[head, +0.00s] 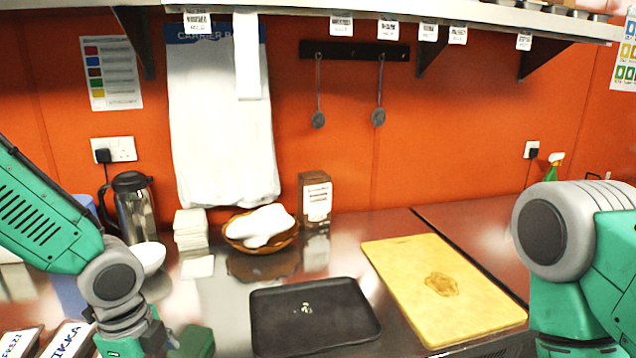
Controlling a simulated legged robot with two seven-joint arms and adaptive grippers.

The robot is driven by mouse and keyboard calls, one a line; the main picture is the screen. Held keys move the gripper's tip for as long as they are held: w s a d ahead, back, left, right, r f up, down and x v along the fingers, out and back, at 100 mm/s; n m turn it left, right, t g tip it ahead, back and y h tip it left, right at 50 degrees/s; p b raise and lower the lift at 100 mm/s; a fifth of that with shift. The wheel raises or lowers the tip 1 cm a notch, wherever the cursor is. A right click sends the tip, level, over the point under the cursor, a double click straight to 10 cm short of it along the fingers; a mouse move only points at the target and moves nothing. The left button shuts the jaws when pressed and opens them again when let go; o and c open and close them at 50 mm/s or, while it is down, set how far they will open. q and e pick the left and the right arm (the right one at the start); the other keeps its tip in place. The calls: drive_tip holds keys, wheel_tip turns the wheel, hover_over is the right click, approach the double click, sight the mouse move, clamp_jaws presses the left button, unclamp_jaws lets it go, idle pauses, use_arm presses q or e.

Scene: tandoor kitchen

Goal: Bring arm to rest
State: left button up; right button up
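My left arm comes in from the left edge in green and grey, with its wrist low at the left of the steel counter. The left gripper's fingers are below the bottom edge of the picture. My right arm fills the right edge, with a large grey joint and green links pointing down. The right gripper is also out of the picture. A black tray (275,322) lies on the counter between the arms, with a small pale scrap on it. A yellow cutting board (425,275) lies to its right, with a brownish flat piece (441,284) on it.
Behind the tray stand a woven basket (233,240) with white items, a brown box (317,199), stacked white squares (190,229) and a steel jug (139,212). Labelled containers (62,340) sit at the lower left. A shelf (420,12) runs overhead.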

use_arm(q)
drive_tip(key=s+d+f+n+g+h+b, duration=0.15)
drive_tip(key=s+f+n, duration=0.3)
drive_tip(key=f, duration=0.45)
drive_tip(key=s+d+f+n+t+b, duration=0.1)
drive_tip(key=s+d+f+n+b, duration=0.3)
drive_tip(key=f, duration=0.4)
drive_tip(key=s+a+f+n+y+b, duration=0.1)
drive_tip(key=s+a+f+n+b, duration=0.1)
drive_tip(key=s+f+n, duration=0.3)
drive_tip(key=s+a+f+n+y+b, duration=0.1)
drive_tip(key=s+a+f+n, duration=0.3)
drive_tip(key=s+f, duration=0.3)
drive_tip(key=shift+s+a+f+n+t+b, duration=0.15)
drive_tip(key=shift+a+f+n+t+b, duration=0.2)
drive_tip(key=shift+n+t, duration=0.15)
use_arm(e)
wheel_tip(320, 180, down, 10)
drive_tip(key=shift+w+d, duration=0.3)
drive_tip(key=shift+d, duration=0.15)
use_arm(q)
drive_tip(key=shift+a+f, duration=0.15)
drive_tip(key=shift+a, duration=0.05)
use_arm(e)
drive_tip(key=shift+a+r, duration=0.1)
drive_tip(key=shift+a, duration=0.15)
use_arm(q)
drive_tip(key=shift+d, duration=0.2)
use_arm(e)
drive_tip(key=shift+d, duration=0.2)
